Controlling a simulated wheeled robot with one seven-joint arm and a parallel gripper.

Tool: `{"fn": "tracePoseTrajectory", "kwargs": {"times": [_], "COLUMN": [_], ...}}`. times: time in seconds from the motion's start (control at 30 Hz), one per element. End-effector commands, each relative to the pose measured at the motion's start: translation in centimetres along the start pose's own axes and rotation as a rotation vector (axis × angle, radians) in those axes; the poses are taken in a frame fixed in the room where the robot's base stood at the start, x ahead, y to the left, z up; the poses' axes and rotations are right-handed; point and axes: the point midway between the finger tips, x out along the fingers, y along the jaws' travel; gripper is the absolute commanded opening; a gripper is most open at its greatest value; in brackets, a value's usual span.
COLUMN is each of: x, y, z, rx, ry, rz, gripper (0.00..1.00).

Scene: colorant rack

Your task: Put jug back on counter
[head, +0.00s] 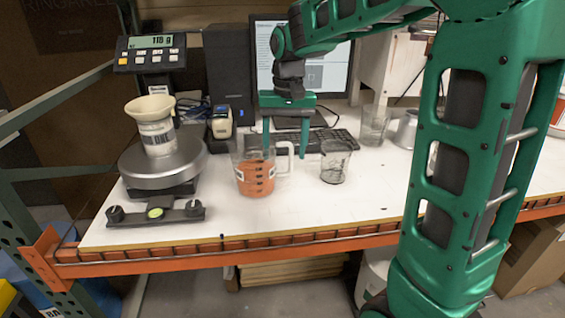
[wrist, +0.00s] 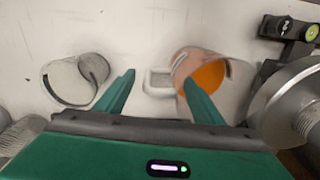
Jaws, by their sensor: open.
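The jug (head: 257,179) is a clear measuring jug with orange contents and a handle on its right side. It stands upright on the white counter (head: 330,215) in the head view. In the wrist view the jug (wrist: 205,75) is right of centre, its handle pointing left. My gripper (head: 285,155) is open, with its fingers pointing down around the handle area. In the wrist view my gripper (wrist: 160,90) has the handle showing between its fingertips, and the right finger overlaps the jug. I cannot tell whether the fingers touch it.
A clear glass (head: 335,162) stands just right of the jug. A scale (head: 163,165) with a cup (head: 155,124) on it is at the left. A keyboard (head: 310,138) and monitor (head: 300,60) are behind. Another clear container (head: 374,125) stands further back.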

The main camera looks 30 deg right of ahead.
Motion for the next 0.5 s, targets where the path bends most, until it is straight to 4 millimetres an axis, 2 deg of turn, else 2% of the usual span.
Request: {"fn": "tracePoseTrajectory", "kwargs": {"times": [0.03,0.2,0.33,0.5], "x": [-1.1,-4.1,-5.7,-6.6], "y": [0.0,0.0,0.0,0.0], "z": [-0.1,-0.1,-0.1,0.0], "rx": [0.0,0.001,0.0,-0.001], "ry": [0.005,0.002,0.002,0.001], "rz": [-0.002,-0.001,-0.001,0.0], "gripper": [0.62,0.62,0.62,0.62]}}
